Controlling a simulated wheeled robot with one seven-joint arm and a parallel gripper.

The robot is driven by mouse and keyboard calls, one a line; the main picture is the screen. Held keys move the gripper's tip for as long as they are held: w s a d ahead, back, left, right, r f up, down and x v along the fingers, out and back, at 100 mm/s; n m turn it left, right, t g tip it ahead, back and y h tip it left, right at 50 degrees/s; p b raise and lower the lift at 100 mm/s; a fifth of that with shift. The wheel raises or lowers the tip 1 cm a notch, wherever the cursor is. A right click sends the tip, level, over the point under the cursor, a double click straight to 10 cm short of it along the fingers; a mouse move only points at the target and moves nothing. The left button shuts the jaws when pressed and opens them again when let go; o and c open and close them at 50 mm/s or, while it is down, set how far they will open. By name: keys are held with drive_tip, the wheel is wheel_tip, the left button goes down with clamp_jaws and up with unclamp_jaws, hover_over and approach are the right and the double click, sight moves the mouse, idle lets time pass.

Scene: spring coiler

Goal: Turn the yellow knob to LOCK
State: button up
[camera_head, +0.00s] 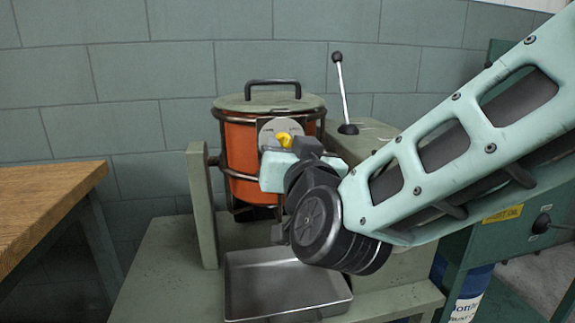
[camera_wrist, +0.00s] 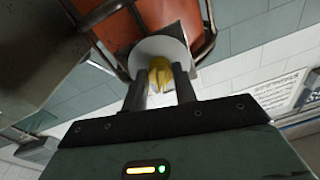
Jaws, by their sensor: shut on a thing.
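The yellow knob (camera_head: 284,139) sits on a round pale dial plate (camera_head: 270,131) on the front of the orange drum (camera_head: 240,150). In the wrist view the knob (camera_wrist: 160,74) is between my two dark fingers, in front of the pale disc (camera_wrist: 150,52). My gripper (camera_wrist: 160,88) is shut on the knob. In the head view my gripper (camera_head: 287,150) reaches the dial from the lower right and hides its lower part. Any LOCK mark on the dial is too small or hidden to read.
The drum has a lid with a dark handle (camera_head: 272,84) and hangs in a brown cage on a green stand (camera_head: 202,200). A metal tray (camera_head: 240,285) lies below. A lever (camera_head: 342,90) stands behind at right. A wooden table (camera_head: 45,195) is at left.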

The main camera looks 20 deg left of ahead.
drive_tip(key=shift+m+h+b, duration=0.3)
drive_tip(key=shift+m+b, duration=1.35)
drive_tip(key=shift+m, duration=0.75)
drive_tip(key=o, duration=1)
drive_tip(key=v, duration=1.7)
drive_tip(key=shift+s+f+p, duration=0.2)
drive_tip(key=shift+f+p, duration=0.1)
drive_tip(key=shift+p, duration=0.05)
